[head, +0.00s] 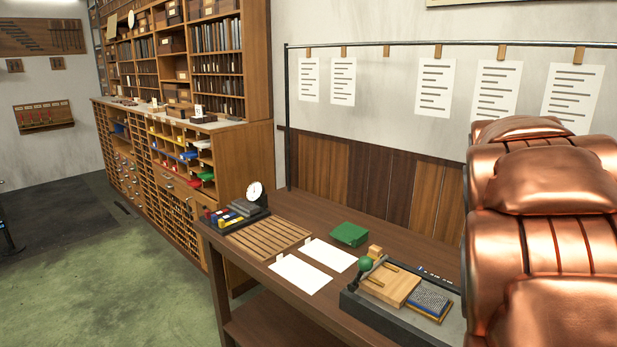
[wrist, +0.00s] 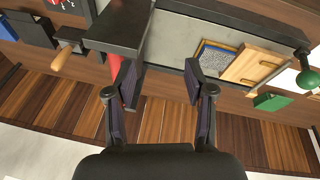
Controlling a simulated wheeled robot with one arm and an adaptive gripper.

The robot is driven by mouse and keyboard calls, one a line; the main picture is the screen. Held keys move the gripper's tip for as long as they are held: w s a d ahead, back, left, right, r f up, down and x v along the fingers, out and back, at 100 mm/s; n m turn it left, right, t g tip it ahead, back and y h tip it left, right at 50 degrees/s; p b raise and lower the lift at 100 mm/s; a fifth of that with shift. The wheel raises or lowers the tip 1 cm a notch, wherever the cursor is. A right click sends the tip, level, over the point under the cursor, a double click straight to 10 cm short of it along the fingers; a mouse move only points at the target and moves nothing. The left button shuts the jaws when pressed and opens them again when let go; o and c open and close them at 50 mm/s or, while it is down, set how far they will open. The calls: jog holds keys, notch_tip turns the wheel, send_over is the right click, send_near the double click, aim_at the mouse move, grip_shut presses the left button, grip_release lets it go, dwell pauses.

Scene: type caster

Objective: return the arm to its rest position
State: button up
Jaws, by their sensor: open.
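My gripper (wrist: 164,82) shows in the wrist view with its two dark fingers spread apart. No object is between the fingertips. It hangs over the workbench side, with a dark press-like machine and vertical wood panelling in its view. The machine (head: 391,317) stands at the bench's front right in the head view, with a green knob (head: 365,263), a wooden block and a blue-grey type block (head: 428,303). The type block also shows in the wrist view (wrist: 214,57). My gripper is not visible in the head view, where the right side is covered.
The dark wooden bench (head: 292,222) holds a slatted wooden tray (head: 268,237), white sheets (head: 300,273), a green box (head: 349,234) and a dial gauge (head: 254,191). Paper sheets hang from a rail (head: 400,43) behind. A type cabinet (head: 233,160) stands left. The green floor is clear.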

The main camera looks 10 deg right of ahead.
jog(key=s+a+f+n+g+y, duration=0.1)
jog(key=s+a+f+n, duration=0.2)
jog(key=s+a, duration=0.3)
jog(key=s+a+f+n+y, duration=0.1)
jog(key=s+a+f, duration=0.4)
jog(key=a, duration=0.6)
jog(key=s+a+f+n+g+y, duration=0.1)
jog(key=s+a+f+n, duration=0.3)
jog(key=s+a, duration=0.3)
jog(key=shift+a+f+n+g, duration=0.3)
jog(key=shift+a, duration=0.8)
